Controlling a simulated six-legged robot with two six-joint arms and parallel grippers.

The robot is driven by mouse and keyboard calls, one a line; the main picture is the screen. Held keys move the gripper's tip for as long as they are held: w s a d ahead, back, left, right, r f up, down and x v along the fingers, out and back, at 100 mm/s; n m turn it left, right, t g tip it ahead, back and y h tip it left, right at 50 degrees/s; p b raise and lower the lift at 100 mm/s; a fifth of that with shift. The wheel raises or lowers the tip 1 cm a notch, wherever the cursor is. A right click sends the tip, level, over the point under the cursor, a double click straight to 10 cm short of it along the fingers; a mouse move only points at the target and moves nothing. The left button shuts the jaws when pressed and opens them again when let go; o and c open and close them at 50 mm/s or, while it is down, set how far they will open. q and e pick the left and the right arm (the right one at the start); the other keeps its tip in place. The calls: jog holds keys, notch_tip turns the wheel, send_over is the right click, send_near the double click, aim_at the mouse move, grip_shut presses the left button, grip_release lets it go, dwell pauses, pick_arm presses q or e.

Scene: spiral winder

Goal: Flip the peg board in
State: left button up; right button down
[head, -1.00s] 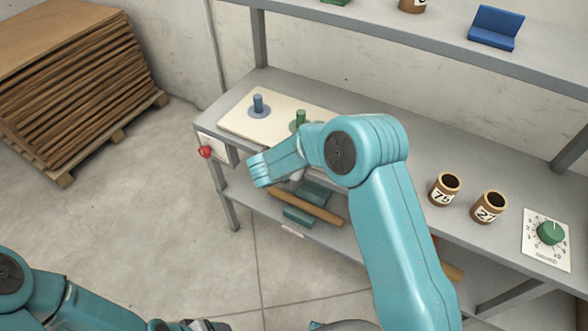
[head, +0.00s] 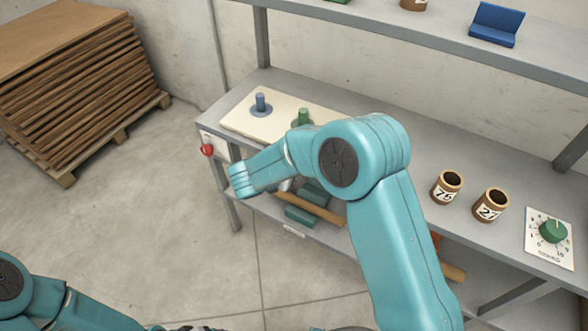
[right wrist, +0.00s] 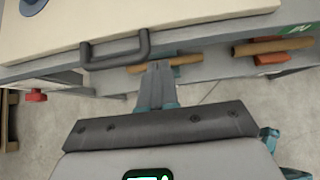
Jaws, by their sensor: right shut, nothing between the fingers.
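The peg board (head: 240,118) is a cream board lying flat on the left end of the grey bench. A blue peg (head: 260,103) and a green peg (head: 303,117) stand on it; my right arm hides its right part. In the right wrist view the board (right wrist: 190,18) fills the top, with a dark handle (right wrist: 115,50) at its front edge. My right gripper (right wrist: 158,68) is shut and empty, close to the right end of the handle; I cannot tell whether they touch. My left gripper is not clearly in view; only the left arm shows.
A red knob (head: 207,150) sits on the bench's left end. Wooden rods (head: 318,210) and green blocks lie on the lower shelf (head: 268,205). Two numbered cups (head: 447,187) and a green dial (head: 553,231) stand to the right. Stacked boards (head: 85,85) are at the left.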

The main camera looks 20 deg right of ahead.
jog(key=v, duration=0.6)
jog(key=shift+r, duration=0.15)
jog(key=shift+a, duration=0.1)
jog(key=s+a+f+m+g+y, duration=0.2)
jog(key=s+f+m+y, duration=0.3)
jog(key=s+f+m, duration=0.6)
jog(key=s+a+f+m+g+y, duration=0.2)
jog(key=s+f+m+y, duration=0.4)
jog(key=s+f+m, duration=0.6)
jog(key=s+m+g, duration=0.1)
jog(key=s+m, duration=0.2)
jog(key=m, duration=0.1)
jog(key=shift+m+g+y, duration=0.3)
jog(key=shift+m, duration=0.1)
jog(key=shift+s+a, duration=0.1)
jog(key=shift+a, duration=0.1)
